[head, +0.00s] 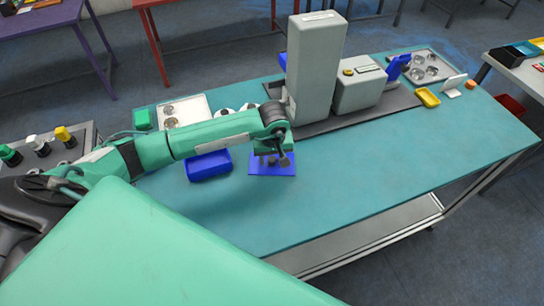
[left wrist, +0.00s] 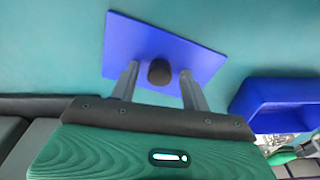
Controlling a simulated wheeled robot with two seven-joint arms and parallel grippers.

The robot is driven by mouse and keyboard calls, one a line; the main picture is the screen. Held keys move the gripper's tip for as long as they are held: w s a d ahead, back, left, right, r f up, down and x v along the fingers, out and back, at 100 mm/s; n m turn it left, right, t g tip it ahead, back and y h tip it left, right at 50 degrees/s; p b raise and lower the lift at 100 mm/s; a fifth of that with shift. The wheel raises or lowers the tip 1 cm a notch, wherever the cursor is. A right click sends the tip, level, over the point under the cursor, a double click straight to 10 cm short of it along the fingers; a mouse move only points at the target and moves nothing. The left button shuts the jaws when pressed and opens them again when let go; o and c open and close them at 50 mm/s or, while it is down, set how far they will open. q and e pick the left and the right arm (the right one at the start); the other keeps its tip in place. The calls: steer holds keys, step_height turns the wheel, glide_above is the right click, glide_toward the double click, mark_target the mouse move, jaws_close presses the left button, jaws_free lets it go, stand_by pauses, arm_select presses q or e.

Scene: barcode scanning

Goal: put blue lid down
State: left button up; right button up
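The flat blue lid (head: 272,170) with a black knob is at the table's middle, right of an open blue box (head: 208,167); it looks flat on the teal top. In the left wrist view the lid (left wrist: 160,42) lies beyond my fingers, with its knob (left wrist: 158,72) between them and a visible gap on each side. My left gripper (head: 268,158) is open above the lid, and its two fingers show in the wrist view (left wrist: 158,82). The blue box (left wrist: 275,103) also shows there. My right gripper is not in view.
A tall grey machine (head: 315,65) stands behind the lid on a dark base. A white tray (head: 185,112) and a green block (head: 142,119) are at the back left, a yellow tray (head: 427,97) at the right. The teal table (head: 370,165) is clear at front and right.

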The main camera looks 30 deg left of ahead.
mark_target(273, 163)
arm_select(q)
steer(key=shift+r, duration=0.1)
steer(key=shift+r, duration=0.15)
step_height(273, 163, up, 12)
steer(key=s+b, duration=0.1)
steer(key=b, duration=0.3)
steer(key=shift+d, duration=0.4)
steer(key=shift+s, duration=0.1)
